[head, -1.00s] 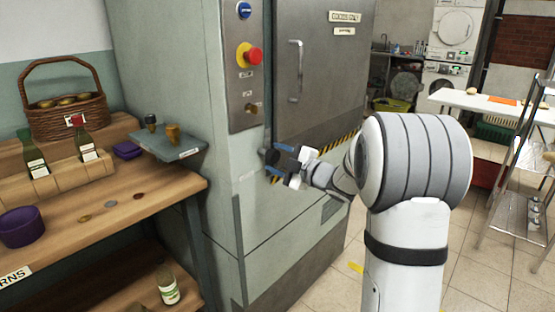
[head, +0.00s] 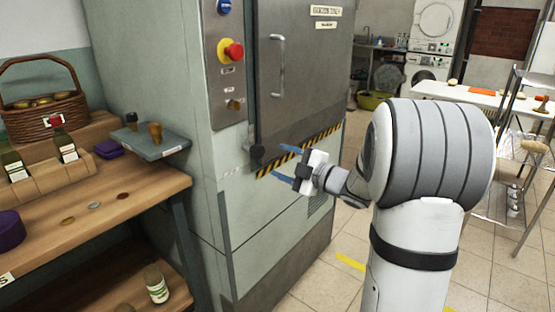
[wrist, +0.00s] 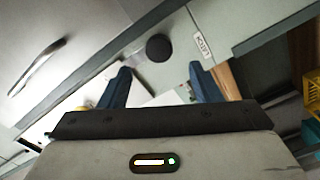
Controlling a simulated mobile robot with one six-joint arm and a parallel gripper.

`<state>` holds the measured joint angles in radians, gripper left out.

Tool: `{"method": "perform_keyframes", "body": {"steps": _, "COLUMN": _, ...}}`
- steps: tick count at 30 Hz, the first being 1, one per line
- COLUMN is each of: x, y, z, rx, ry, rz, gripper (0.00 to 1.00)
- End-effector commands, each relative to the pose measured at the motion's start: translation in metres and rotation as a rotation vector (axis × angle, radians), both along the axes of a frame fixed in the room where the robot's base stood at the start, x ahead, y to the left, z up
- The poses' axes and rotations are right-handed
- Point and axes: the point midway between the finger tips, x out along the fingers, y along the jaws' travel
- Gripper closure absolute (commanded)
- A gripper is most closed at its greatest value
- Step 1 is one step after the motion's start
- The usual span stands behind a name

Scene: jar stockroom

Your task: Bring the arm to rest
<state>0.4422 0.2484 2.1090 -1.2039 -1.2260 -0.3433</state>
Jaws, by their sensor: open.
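My gripper (head: 285,164) is in front of the grey metal cabinet (head: 225,165). Its two blue fingers are spread and empty, and point left toward the cabinet front. A round black knob (head: 257,153) sits on the cabinet just left of the fingertips, below the door's lower corner. In the wrist view the knob (wrist: 158,47) shows beyond the gap between the blue fingers (wrist: 160,78), with nothing held between them. The gripper looks apart from the knob. My arm reaches out to the left from the white column.
The cabinet door (head: 305,75) is shut, with a vertical handle (head: 278,66). A wooden bench (head: 130,205) with a basket (head: 45,100), bottles and a grey shelf (head: 150,143) stands left. A metal stepladder (head: 512,140) stands right. Tiled floor (head: 320,285) is open around my column.

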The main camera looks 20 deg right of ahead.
Motion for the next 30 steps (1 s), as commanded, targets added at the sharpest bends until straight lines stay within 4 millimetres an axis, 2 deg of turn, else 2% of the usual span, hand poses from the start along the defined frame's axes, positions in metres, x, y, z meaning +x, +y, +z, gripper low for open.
{"method": "perform_keyframes", "body": {"steps": 9, "x": 0.001, "y": 0.0, "z": 0.005, "rx": -0.002, "ry": 0.007, "rz": -0.017, "gripper": 0.42}}
{"method": "perform_keyframes", "body": {"steps": 11, "x": 0.003, "y": 0.0, "z": 0.013, "rx": -0.002, "ry": 0.023, "rz": -0.052, "gripper": 0.42}}
{"method": "perform_keyframes", "body": {"steps": 15, "x": 0.006, "y": -0.005, "z": 0.043, "rx": 0.011, "ry": 0.11, "rz": -0.227, "gripper": 0.42}}
{"method": "perform_keyframes", "body": {"steps": 19, "x": -0.004, "y": -0.016, "z": 0.069, "rx": 0.06, "ry": 0.245, "rz": -0.45, "gripper": 0.42}}
{"method": "perform_keyframes", "body": {"steps": 23, "x": -0.031, "y": -0.025, "z": 0.084, "rx": 0.138, "ry": 0.409, "rz": -0.657, "gripper": 0.42}}
{"method": "perform_keyframes", "body": {"steps": 26, "x": -0.062, "y": -0.027, "z": 0.091, "rx": 0.209, "ry": 0.552, "rz": -0.8, "gripper": 0.42}}
{"method": "perform_keyframes", "body": {"steps": 30, "x": -0.119, "y": -0.018, "z": 0.093, "rx": 0.315, "ry": 0.782, "rz": -0.969, "gripper": 0.42}}
